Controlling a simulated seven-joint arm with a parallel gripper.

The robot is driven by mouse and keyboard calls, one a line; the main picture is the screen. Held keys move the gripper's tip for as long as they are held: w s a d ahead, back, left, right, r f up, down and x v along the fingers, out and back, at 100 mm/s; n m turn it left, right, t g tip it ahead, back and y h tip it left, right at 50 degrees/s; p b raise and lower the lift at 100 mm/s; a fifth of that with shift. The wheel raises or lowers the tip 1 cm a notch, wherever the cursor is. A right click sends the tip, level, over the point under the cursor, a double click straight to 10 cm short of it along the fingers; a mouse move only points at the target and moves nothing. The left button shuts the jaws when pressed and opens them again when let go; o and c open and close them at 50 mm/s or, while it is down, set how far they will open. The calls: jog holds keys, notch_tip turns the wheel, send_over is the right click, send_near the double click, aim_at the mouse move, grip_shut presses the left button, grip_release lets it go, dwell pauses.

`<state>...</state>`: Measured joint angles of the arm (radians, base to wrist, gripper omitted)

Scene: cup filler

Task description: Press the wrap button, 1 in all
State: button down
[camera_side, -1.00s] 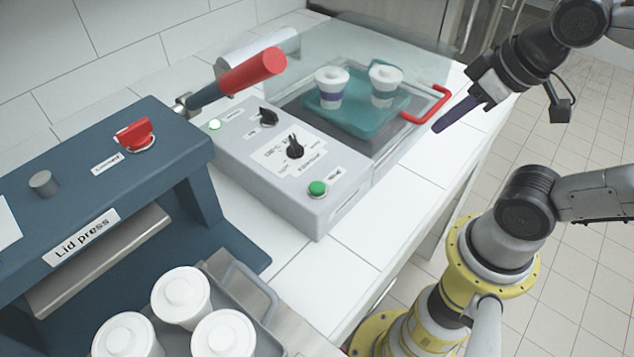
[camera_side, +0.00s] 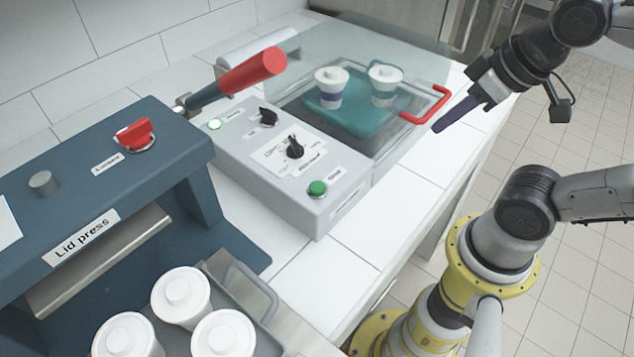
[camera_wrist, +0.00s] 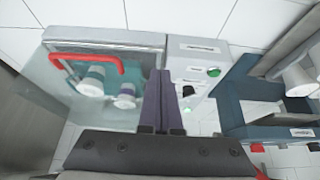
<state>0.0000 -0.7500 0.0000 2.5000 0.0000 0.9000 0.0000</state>
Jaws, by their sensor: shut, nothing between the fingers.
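The wrapping machine has a grey control box (camera_side: 255,190). A green button (camera_side: 317,188) sits on its near end beside a small label I cannot read clearly. It also shows in the wrist view as a green button (camera_wrist: 213,72). Which one is the wrap button I cannot read. My gripper (camera_side: 436,129) is shut and empty, right of the machine by the red handle and apart from both buttons. In the wrist view its dark fingers (camera_wrist: 161,75) are together, left of the near button.
A clear cover with a red handle (camera_side: 429,106) lies over a teal tray (camera_side: 345,126) holding two lidded cups (camera_side: 331,88). A blue lid press (camera_side: 105,190) and a tray of white cups stand left.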

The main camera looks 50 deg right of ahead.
jog(key=w+d+r+n+t+h, duration=0.1)
jog(key=w+d+r+n+h, duration=0.15)
jog(key=n, duration=0.35)
jog(key=n+t+y, duration=0.3)
jog(key=n+y, duration=0.1)
jog(key=n, duration=1.8)
send_over(322, 190)
notch_tip(322, 190, down, 2)
jog(key=shift+f+h, duration=0.1)
jog(key=shift+h, duration=0.15)
jog(key=shift+f, duration=4.4)
